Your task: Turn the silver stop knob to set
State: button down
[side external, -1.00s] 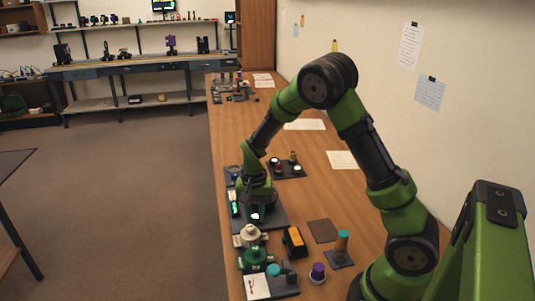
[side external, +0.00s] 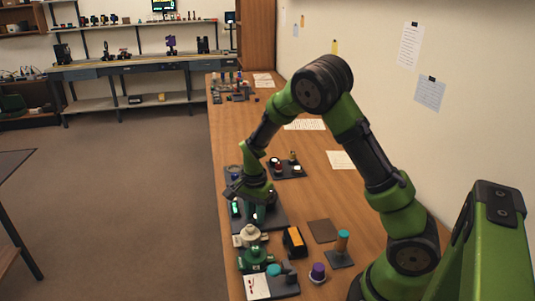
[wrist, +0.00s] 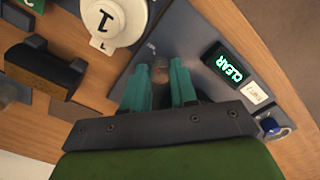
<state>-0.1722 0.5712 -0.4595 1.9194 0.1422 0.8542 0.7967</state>
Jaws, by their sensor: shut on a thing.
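My gripper (wrist: 166,75) shows two teal fingers in the wrist view, shut on the silver stop knob (wrist: 160,72), which shows only as a small dull patch between the fingertips. The knob stands on a dark grey plate (wrist: 182,32). In the side view my gripper (side external: 258,212) is low over this plate (side external: 277,218), and the fingers hide the knob's outline and any mark on it. A small display (wrist: 229,66) on the plate reads CLEAR in green; it also glows in the side view (side external: 235,208).
A white round part marked 1 (wrist: 112,18) stands close beside the plate. A black and orange block (side external: 294,241), a purple-topped part (side external: 317,271) and an orange post with a teal top (side external: 342,241) stand nearer the camera. A blue knob (wrist: 270,126) sits beyond the display.

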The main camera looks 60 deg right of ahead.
jog(key=shift+r, duration=0.1)
jog(key=c, duration=1.2)
grip_release()
jog(key=shift+o, duration=0.2)
notch_tip(320, 180, up, 17)
jog(key=s+a+r+n+t+y, duration=0.1)
jog(key=s+a+r+n+t, duration=0.1)
jog(key=s+a+n, duration=0.3)
jog(key=s+a+r+n+t+y, duration=0.1)
jog(key=s+a+r+n+t, duration=0.2)
jog(key=s+a+n+t, duration=0.2)
jog(key=s+a+n, duration=0.1)
jog(key=s+n, duration=0.2)
jog(key=s, duration=0.2)
jog(key=shift+s+a, duration=0.2)
jog(key=shift+s, duration=0.15)
